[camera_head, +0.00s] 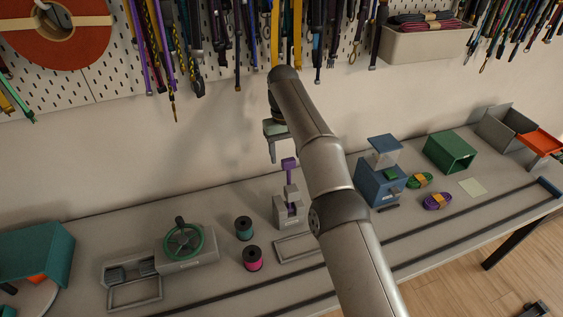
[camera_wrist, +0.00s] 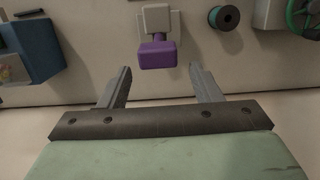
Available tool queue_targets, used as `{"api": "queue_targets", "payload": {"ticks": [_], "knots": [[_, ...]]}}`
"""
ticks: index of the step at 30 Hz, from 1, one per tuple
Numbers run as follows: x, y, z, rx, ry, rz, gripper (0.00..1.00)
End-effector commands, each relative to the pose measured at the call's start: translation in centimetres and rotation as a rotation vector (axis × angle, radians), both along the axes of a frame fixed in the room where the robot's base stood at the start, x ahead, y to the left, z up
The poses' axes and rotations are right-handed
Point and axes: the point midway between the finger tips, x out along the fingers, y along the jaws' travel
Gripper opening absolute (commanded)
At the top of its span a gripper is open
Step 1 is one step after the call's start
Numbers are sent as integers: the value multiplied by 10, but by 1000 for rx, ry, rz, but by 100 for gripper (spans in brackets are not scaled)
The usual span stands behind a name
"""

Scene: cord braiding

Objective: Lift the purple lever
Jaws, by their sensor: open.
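The purple lever (camera_head: 289,169) stands up from a small grey device (camera_head: 290,208) in the middle of the bench. In the wrist view the purple lever (camera_wrist: 158,55) is a block ahead of my fingers, with the pale device body (camera_wrist: 156,18) behind it. My gripper (camera_head: 271,150) hangs above and slightly left of the lever in the head view. In the wrist view my gripper (camera_wrist: 161,83) is open, its two fingers apart with nothing between them. The lever lies beyond the fingertips, between their lines, apart from both.
Teal (camera_head: 244,228) and pink (camera_head: 253,258) spools and a green handwheel machine (camera_head: 184,242) stand left of the device. A blue machine (camera_head: 380,178) stands to the right, with green and purple cord bundles (camera_head: 437,201) beyond. A pegboard with hanging cords is behind.

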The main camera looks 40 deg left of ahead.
Motion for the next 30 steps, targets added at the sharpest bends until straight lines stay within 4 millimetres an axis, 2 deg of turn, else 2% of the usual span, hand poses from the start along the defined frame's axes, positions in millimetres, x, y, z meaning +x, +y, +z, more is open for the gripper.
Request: {"api": "queue_targets", "payload": {"ticks": [1, 6, 8, 14, 18, 24, 30], "knots": [[-5, 0, -5, 1, 0, 6, 58], [-15, -9, 8, 2, -1, 12, 58], [-19, -15, 19, 4, -2, 12, 58], [-34, -40, 54, 3, -1, 11, 58], [-46, -59, 58, 2, -1, 10, 58], [-64, -90, 79, 2, 0, 7, 58], [-75, -109, 91, 1, 2, 6, 58]]}}
